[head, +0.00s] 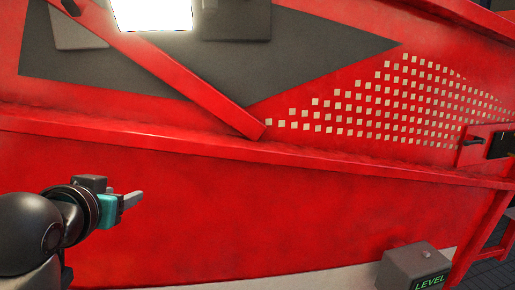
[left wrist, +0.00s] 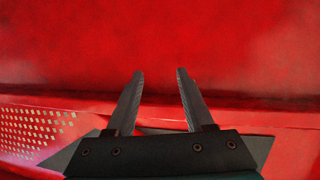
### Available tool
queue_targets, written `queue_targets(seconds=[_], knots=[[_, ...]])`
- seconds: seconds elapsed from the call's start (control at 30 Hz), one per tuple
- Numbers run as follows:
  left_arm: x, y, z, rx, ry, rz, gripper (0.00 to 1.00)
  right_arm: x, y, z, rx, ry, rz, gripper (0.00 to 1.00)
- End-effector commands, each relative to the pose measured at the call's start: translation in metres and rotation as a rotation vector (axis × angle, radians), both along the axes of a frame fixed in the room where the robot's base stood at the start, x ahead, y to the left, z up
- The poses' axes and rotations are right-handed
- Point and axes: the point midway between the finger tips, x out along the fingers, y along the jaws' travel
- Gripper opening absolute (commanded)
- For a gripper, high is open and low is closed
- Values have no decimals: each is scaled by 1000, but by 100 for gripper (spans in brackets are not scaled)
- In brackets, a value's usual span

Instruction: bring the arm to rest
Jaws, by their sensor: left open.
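My left gripper (head: 130,200) is at the lower left of the head view, in front of a large red panel (head: 260,220). In the left wrist view its two fingers (left wrist: 158,75) stand apart with nothing between them. The fingers point towards a red surface (left wrist: 240,45) that fills most of that view. I cannot tell how far the fingertips are from it. My right gripper is not in either view. No potato shows.
A red ledge (head: 330,168) runs across the panel above my left gripper. A slanted red bar (head: 170,70) crosses the grey area above it. A grey box marked LEVEL (head: 408,268) is at the lower right. A bright light rectangle (head: 152,14) shows at the top.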

Motion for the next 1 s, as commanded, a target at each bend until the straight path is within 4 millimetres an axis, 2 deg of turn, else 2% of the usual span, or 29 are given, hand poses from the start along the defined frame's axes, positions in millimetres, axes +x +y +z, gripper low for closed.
queue_targets(seconds=[0.03,0.27,0.37,0.5,0.6,0.7,0.93,1.0], knots=[[-4,-5,-29,-1,63,-12,52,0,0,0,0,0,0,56],[-39,-25,-137,-7,297,-55,52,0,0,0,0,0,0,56],[-63,-33,-181,-13,397,-73,52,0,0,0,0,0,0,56],[-105,-45,-236,-28,537,-96,52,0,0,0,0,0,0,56],[-137,-53,-268,-40,629,-111,52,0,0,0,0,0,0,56],[-166,-59,-293,-51,705,-123,52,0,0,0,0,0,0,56],[-228,-72,-331,-75,851,-143,52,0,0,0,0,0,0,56],[-238,-74,-345,-79,878,-146,52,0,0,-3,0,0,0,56]])
